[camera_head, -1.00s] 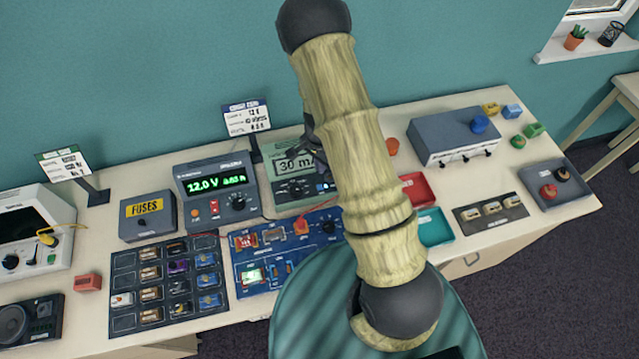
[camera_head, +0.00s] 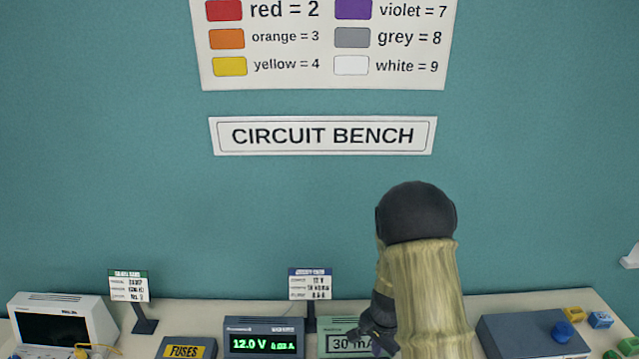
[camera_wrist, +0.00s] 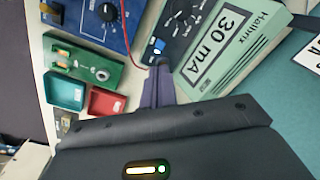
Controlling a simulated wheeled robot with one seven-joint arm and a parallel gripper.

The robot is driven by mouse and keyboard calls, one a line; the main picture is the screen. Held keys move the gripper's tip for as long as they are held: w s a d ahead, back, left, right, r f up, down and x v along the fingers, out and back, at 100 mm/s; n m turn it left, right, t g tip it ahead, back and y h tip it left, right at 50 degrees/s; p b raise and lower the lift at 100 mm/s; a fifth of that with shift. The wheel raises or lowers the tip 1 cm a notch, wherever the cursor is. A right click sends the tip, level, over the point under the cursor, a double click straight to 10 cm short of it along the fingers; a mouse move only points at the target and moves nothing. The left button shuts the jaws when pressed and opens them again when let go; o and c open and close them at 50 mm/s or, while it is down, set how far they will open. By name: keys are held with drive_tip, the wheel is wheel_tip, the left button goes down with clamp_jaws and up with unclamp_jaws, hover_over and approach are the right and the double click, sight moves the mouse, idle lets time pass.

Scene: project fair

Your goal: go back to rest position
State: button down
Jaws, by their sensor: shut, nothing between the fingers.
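My gripper (camera_wrist: 158,82) shows in the wrist view, its dark fingers together with nothing between them. It is above the bench, in front of the green meter (camera_wrist: 225,40) that reads 30 mA. In the head view my arm rises at the right of centre and covers part of the same meter (camera_head: 340,343). The fingertips cannot be made out clearly in the head view.
The bench (camera_head: 480,305) runs along the teal wall. The 12.0 V supply (camera_head: 262,338), a fuses box (camera_head: 185,349) and a white scope (camera_head: 62,322) stand on it. Red (camera_wrist: 106,103) and teal (camera_wrist: 66,90) trays lie near the gripper.

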drive_tip(key=s+r+n+t+b, duration=0.2)
drive_tip(key=s+r+n+b, duration=0.6)
drive_tip(key=s, duration=0.5)
drive_tip(key=shift+s+d+n+b, duration=0.15)
drive_tip(key=shift+n+b, duration=0.3)
drive_tip(key=shift+n, duration=0.55)
drive_tip(key=shift+r, duration=0.1)
